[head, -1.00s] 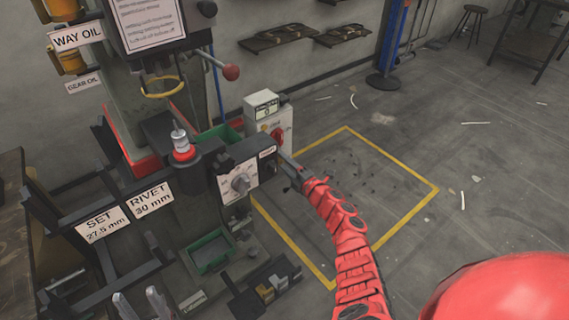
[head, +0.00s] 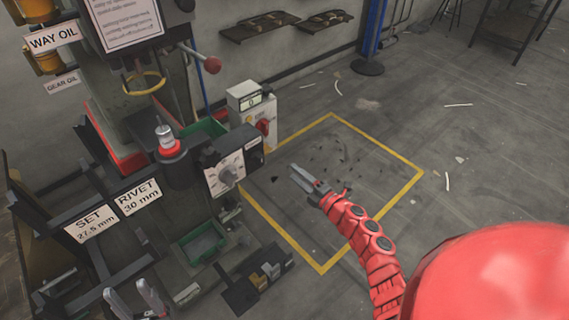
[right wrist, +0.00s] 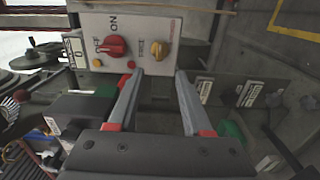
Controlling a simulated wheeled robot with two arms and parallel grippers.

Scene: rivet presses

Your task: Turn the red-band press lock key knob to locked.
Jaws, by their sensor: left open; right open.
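The press (head: 130,125) with a red band at its base stands at the left in the head view. Its control box (head: 248,108) carries a red rotary switch (right wrist: 115,46) and a yellow knob (right wrist: 159,50), both clear in the right wrist view. The yellow knob's grip looks roughly upright in that view; its small lettering is unreadable. My right gripper (head: 299,179) is open and empty, apart from the box, its fingers (right wrist: 160,80) pointing towards the panel below the yellow knob. My left gripper (head: 133,301) is open and empty at the bottom left.
A grey dial panel (head: 226,173) juts from the press near the control box. A ball-ended lever (head: 212,65) sticks out above. A green bin (head: 201,243) and a dark tray (head: 252,285) are below. Yellow-lined floor (head: 395,205) to the right is open.

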